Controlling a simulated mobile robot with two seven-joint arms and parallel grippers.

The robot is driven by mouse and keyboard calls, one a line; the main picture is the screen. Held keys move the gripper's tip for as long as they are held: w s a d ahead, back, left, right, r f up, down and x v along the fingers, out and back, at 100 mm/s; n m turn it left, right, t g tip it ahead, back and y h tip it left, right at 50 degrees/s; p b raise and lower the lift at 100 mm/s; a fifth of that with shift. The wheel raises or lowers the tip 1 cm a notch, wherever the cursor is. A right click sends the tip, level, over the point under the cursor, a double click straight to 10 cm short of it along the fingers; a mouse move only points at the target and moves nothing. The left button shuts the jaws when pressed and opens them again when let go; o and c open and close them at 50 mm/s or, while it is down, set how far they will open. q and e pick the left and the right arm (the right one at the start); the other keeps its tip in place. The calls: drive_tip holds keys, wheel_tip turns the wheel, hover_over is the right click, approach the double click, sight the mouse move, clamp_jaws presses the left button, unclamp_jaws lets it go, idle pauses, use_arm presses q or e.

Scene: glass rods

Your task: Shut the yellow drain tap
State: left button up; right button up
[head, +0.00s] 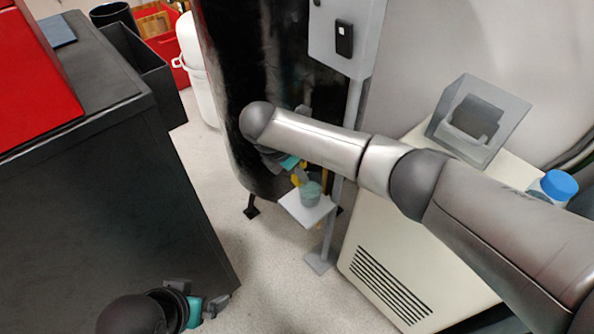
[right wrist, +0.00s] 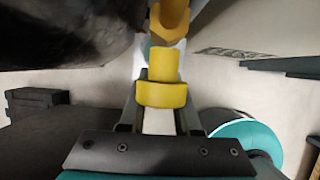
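The yellow drain tap (right wrist: 161,94) is in the middle of the right wrist view, with a collar and a stem. Another yellow fitting (right wrist: 170,20) is just above it. In the head view only small bits of yellow (head: 296,180) show below my right forearm. My right gripper (right wrist: 160,118) has its fingers apart, one on either side of the yellow tap piece, which partly covers them. I cannot tell whether they touch it. In the head view this gripper is mostly hidden under my arm. My left gripper (head: 204,300) is low at the left, fingers apart and empty.
A teal cup (head: 310,193) stands on a small white shelf (head: 293,206) under the tap. A black tank (head: 235,60) stands behind, with a grey post (head: 352,110) beside it. A cream cabinet (head: 360,235) is right, a dark cabinet (head: 100,220) left. Open floor lies between.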

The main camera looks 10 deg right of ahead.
clamp_jaws()
idle(0.9)
